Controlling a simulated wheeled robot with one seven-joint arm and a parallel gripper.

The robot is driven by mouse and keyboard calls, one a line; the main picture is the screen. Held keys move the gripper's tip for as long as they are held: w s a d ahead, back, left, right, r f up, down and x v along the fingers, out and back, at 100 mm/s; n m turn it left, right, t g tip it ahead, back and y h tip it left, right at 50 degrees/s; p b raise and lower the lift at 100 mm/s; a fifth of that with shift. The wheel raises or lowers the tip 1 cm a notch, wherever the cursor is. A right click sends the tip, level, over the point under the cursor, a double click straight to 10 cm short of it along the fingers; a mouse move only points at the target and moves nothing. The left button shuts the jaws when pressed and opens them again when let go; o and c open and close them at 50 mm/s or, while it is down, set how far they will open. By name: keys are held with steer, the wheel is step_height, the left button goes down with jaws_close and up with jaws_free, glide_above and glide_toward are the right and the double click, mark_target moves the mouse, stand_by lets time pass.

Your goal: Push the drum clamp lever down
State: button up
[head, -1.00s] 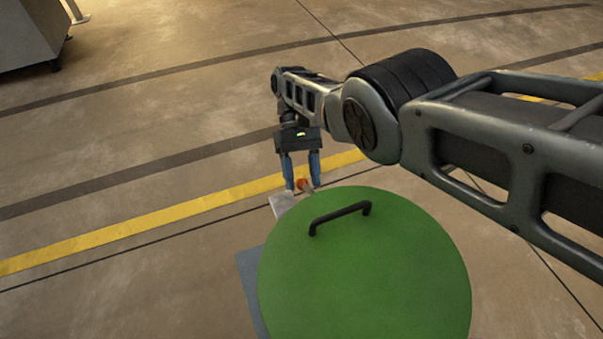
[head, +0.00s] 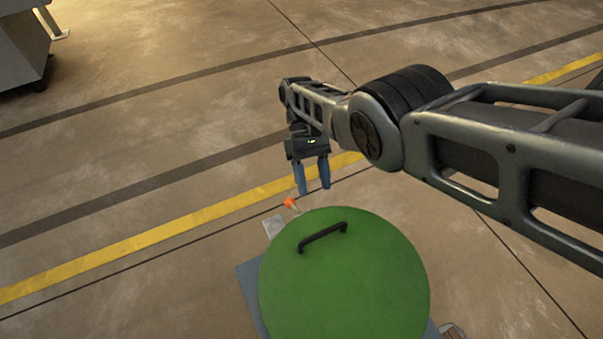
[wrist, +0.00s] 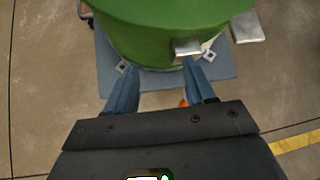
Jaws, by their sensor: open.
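The green drum (head: 345,285) has a flat lid with a black handle (head: 323,237). The clamp lever's orange tip (head: 290,203) shows at the drum's far left edge, beside a pale metal plate (head: 273,226). My gripper (head: 314,190) is open and empty, pointing down just above and right of the orange tip in the head view. In the wrist view my gripper's blue fingers (wrist: 160,66) spread in front of the drum wall (wrist: 165,35). The orange tip (wrist: 183,103) peeks out beside the right finger, mostly hidden; contact cannot be told.
The drum stands on a blue-grey base plate (head: 250,290). A metal bracket (wrist: 186,47) and a metal plate (wrist: 246,27) stick out from the drum side. A grey cabinet (head: 20,45) stands far left.

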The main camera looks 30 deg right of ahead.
steer(key=s+d+r+p, duration=0.2)
steer(key=d+r+p, duration=0.1)
steer(key=d+p, duration=0.2)
steer(key=shift+s+r, duration=0.2)
steer(key=shift+s, duration=0.15)
stand_by(0.5)
